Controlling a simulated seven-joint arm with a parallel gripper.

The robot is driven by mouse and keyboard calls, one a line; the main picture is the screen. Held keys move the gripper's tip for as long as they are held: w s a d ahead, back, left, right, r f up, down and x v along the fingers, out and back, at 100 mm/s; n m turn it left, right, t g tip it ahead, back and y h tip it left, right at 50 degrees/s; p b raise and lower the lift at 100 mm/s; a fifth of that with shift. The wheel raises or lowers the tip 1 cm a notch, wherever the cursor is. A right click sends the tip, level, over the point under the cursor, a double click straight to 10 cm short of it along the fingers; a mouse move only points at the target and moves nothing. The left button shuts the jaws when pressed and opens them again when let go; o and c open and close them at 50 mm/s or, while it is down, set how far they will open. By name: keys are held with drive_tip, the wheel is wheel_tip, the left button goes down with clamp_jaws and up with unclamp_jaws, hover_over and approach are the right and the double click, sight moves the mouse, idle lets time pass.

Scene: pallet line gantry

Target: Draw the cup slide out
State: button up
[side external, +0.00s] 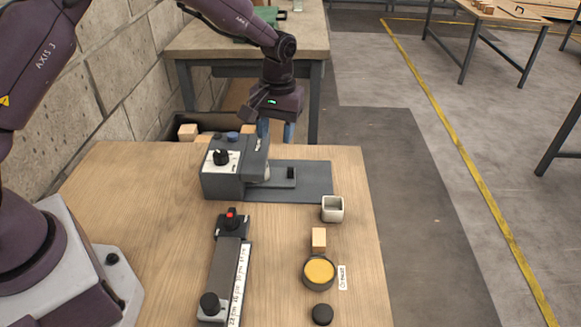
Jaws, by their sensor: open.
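The grey machine (233,180) stands at the back of the wooden table, with a black knob (221,157) on a white panel. A flat dark grey plate (312,192) extends from its right side. A low grey block with a dark recess (288,177) sits on the plate against the machine; it may be the cup slide, but I cannot tell. A small whitish cup (333,208) stands by the plate's front right corner. My gripper (275,138) is open, pointing down behind the machine, with bluish fingers partly hidden. It appears apart from the machine.
A wooden block (319,239), a yellow round button (319,270) and a black disc (322,314) line the right. A second table (200,42) stands behind.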

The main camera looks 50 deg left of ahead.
drive_tip(key=n, duration=0.2)
hover_over(291, 168)
drive_tip(key=shift+n+t, duration=0.4)
drive_tip(key=shift+n, duration=0.1)
wheel_tip(291, 168, down, 13)
drive_tip(key=shift+s+r, duration=0.1)
drive_tip(key=shift+r, duration=0.1)
clamp_jaws()
